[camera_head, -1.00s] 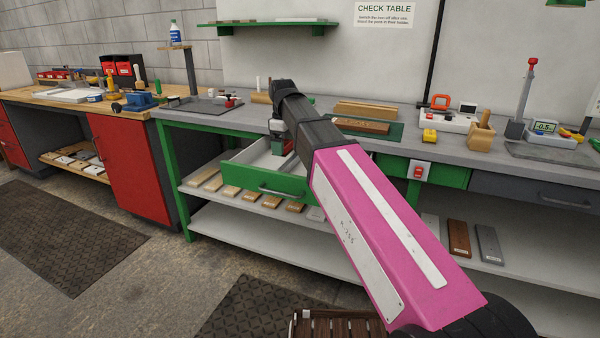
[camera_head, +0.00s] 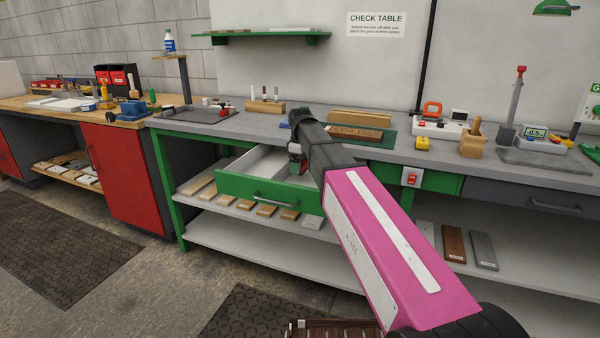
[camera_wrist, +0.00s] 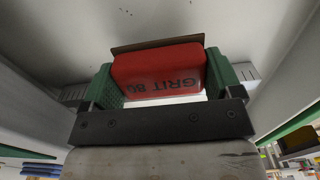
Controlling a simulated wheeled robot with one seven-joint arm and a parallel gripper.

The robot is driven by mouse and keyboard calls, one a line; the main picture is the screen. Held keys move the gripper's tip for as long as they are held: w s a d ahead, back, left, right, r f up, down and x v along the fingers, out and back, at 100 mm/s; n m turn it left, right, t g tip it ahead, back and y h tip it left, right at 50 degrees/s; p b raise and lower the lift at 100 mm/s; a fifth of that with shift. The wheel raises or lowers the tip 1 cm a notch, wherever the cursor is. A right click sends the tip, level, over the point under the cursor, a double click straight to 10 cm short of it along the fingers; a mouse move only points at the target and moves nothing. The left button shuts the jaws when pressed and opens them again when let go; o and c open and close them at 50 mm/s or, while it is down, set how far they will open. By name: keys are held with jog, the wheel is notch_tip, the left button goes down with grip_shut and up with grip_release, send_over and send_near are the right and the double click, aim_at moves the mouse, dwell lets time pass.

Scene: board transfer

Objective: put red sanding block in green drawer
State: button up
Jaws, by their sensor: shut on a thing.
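The red sanding block (camera_wrist: 160,72), marked "GRIT 80", is between the green finger pads of my gripper (camera_wrist: 163,80) in the wrist view. A thin brown layer shows along its far edge. The green drawer (camera_head: 268,194) is pulled open under the middle bench in the head view, with a pale grey inside. My gripper (camera_head: 297,163) is at the right part of the drawer opening, partly hidden by my arm. The wrist view shows a pale floor beyond the block and walls on both sides. I cannot tell whether the block touches the floor.
The grey benchtop (camera_head: 235,125) above the drawer holds a wooden rack (camera_head: 264,108) and a brown board on a green mat (camera_head: 357,132). Several wooden blocks lie on the shelf (camera_head: 205,233) below. A red switch (camera_head: 411,177) is right of the drawer.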

jog(key=shift+f, duration=1.5)
jog(key=shift+f, duration=0.15)
jog(key=o, duration=0.7)
notch_tip(320, 180, up, 12)
jog(key=shift+r, duration=0.15)
